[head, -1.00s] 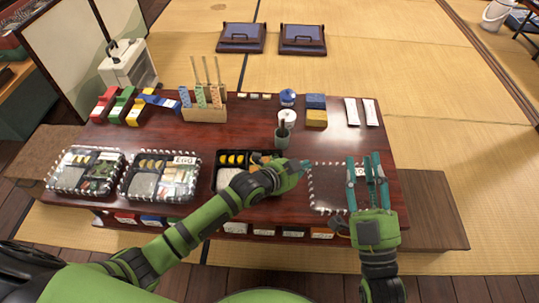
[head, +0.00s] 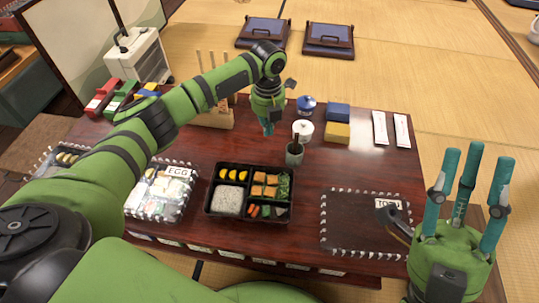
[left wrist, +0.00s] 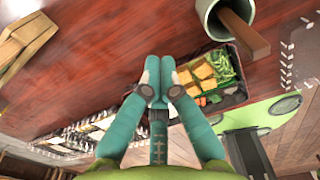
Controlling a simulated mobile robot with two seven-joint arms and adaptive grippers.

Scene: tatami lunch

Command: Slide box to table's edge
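An open black bento box (head: 207,200) with rice, yellow pieces, orange cubes and greens lies near the front middle of the dark red table (head: 340,172). It also shows in the left wrist view (left wrist: 238,99), partly hidden by my fingers. My left gripper (head: 268,130) points down behind the box, near its far side. Its fingertips meet in the left wrist view (left wrist: 158,66), with nothing seen between them. My right gripper (head: 466,175) is open and empty at the table's front right, fingers up and apart.
A clear lid labelled TOFU (head: 350,220) lies right of the box. A lidded EGG box (head: 160,195) stands at its left. A grey-green cup (head: 294,155) with a dark stick stands close behind the box. A white jar (head: 302,130) is farther back.

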